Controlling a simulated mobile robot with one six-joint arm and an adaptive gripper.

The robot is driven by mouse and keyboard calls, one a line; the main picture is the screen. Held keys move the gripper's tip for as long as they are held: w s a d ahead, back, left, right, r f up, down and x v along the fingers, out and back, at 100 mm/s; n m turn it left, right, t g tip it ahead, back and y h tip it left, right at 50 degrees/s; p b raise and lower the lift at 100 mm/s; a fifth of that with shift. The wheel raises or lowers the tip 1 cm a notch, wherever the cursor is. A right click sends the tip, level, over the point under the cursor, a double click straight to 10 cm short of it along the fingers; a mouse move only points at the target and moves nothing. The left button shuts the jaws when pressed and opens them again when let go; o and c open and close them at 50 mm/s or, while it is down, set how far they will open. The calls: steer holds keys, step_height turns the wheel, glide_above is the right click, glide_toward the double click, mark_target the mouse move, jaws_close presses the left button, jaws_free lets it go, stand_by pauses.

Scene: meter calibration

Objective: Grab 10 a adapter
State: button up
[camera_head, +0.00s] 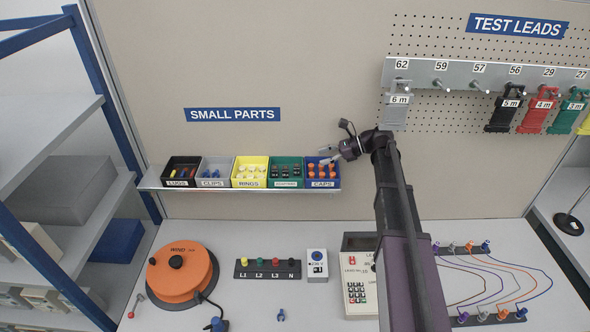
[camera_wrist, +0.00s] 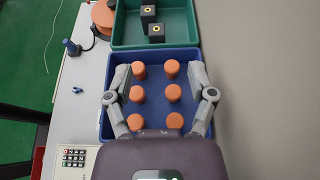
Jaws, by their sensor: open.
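The green bin (camera_head: 286,184) sits on the small parts shelf, second from the right, with small black pieces (camera_head: 286,169) in it. Its label is too small to read surely. In the wrist view the green bin (camera_wrist: 185,42) shows two black blocks (camera_wrist: 152,20) with yellow-ringed tops. No "10 A" marking is readable on them. My gripper (camera_head: 328,155) is open above the blue bin labelled CAPS (camera_head: 323,184). In the wrist view my gripper (camera_wrist: 158,72) has its fingers apart on either side of the orange caps (camera_wrist: 172,92), holding nothing.
Yellow (camera_head: 250,184), grey (camera_head: 214,184) and black (camera_head: 181,184) bins stand left of the green one on the shelf (camera_head: 158,184). Below are an orange reel (camera_head: 182,268), a terminal strip (camera_head: 268,268) and a keypad meter (camera_head: 357,290). Test leads hang at right.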

mark_target(298, 165)
steer(key=shift+b+x, duration=0.45)
steer(key=shift+x, duration=0.65)
steer(key=shift+a, duration=0.1)
steer(key=shift+s+b+x, duration=0.15)
steer(key=shift+b+x, duration=0.25)
steer(key=shift+x, duration=0.55)
steer(key=shift+s+b+x, duration=0.1)
steer(key=shift+b+x, duration=0.3)
steer(key=shift+x, duration=0.5)
steer(key=shift+a+f, duration=0.25)
steer(key=shift+a, duration=0.45)
jaws_close()
